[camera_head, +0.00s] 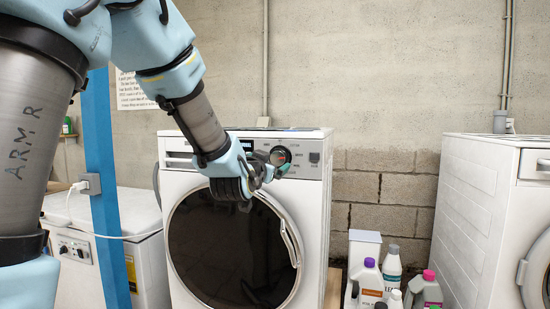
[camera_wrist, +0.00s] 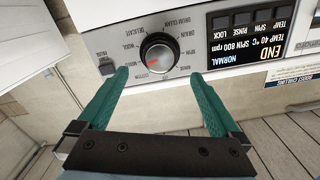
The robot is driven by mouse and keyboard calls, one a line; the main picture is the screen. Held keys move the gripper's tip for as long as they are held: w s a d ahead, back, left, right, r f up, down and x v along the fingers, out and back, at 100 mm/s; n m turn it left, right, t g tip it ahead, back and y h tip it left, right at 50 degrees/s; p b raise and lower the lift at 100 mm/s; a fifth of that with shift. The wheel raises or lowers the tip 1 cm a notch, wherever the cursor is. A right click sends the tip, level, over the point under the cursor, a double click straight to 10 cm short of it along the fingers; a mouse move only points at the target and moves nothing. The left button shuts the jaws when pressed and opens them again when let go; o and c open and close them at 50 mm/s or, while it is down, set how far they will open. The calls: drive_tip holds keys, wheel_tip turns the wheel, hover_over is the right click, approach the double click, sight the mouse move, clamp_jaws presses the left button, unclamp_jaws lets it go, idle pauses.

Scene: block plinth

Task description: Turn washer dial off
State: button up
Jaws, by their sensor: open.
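The white front-loading washer (camera_head: 318,215) stands against the wall in the head view, its dark round door shut. The wrist view is upside down, and the display (camera_wrist: 245,49) reads "END". My gripper (camera_head: 263,172) is in front of the panel by the dial. In the wrist view its two green fingers are spread apart, one on each side below the dial, with nothing between them.
Several bottles and jugs (camera_head: 369,283) stand on the floor right of the washer. A second white machine (camera_head: 480,210) stands at the far right. A blue post (camera_head: 104,190) and a white chest-like appliance (camera_head: 135,262) are at the left.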

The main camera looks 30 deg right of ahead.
sight(277, 158)
drive_tip(key=p+x, duration=0.2)
drive_tip(key=x, duration=0.5)
drive_tip(key=shift+w+d, duration=0.15)
drive_tip(key=shift+w, duration=0.05)
drive_tip(key=shift+c, duration=0.2)
drive_tip(key=c, duration=1.3)
drive_tip(key=shift+f, duration=0.1)
